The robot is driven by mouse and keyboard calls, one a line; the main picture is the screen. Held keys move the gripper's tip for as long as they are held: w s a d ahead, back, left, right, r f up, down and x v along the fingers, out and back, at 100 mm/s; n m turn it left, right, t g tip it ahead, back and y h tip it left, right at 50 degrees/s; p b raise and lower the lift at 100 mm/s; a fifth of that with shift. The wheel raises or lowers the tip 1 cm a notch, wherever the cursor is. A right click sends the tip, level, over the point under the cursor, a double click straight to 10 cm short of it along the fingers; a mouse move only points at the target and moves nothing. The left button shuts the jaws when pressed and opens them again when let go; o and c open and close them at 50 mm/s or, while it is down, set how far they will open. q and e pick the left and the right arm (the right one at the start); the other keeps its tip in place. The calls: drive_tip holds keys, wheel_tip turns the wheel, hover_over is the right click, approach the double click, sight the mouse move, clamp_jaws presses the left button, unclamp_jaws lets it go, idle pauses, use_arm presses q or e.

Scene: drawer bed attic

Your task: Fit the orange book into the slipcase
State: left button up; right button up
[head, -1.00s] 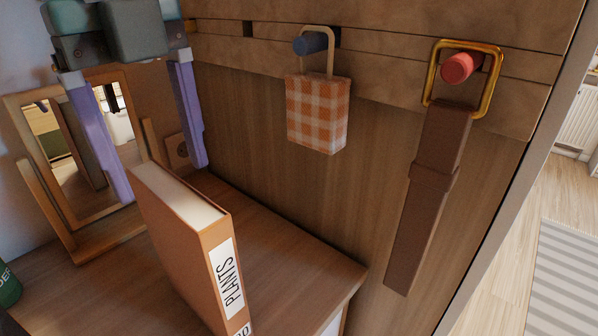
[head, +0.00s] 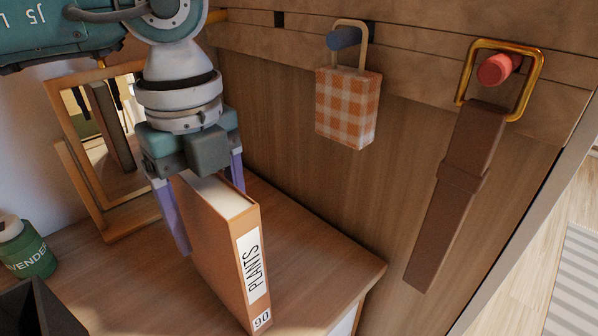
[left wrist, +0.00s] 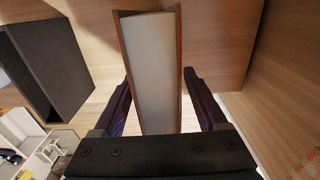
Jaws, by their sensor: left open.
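The orange book (head: 222,240), with a white spine label reading PLANTS and 90, stands upright on the wooden top. In the left wrist view its pale page edges (left wrist: 155,75) run between my fingers. My left gripper (head: 212,215) is open and straddles the far part of the book from above, one purple finger on each side. A gap shows between the book and each finger in the left wrist view. A dark open box, likely the slipcase (left wrist: 62,58), lies left of the book there; its corner shows at lower left in the head view (head: 40,312). My right gripper is not in view.
A tilting mirror (head: 75,200) stands behind the book. A green lavender jar (head: 28,252) is at the left. A checked bag (head: 347,108) and a brown belt (head: 455,190) hang on pegs on the wooden wall. The top right of the book is clear.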

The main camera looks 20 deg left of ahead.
use_arm(q)
drive_tip(key=shift+c, duration=0.2)
clamp_jaws()
idle(0.3)
idle(0.8)
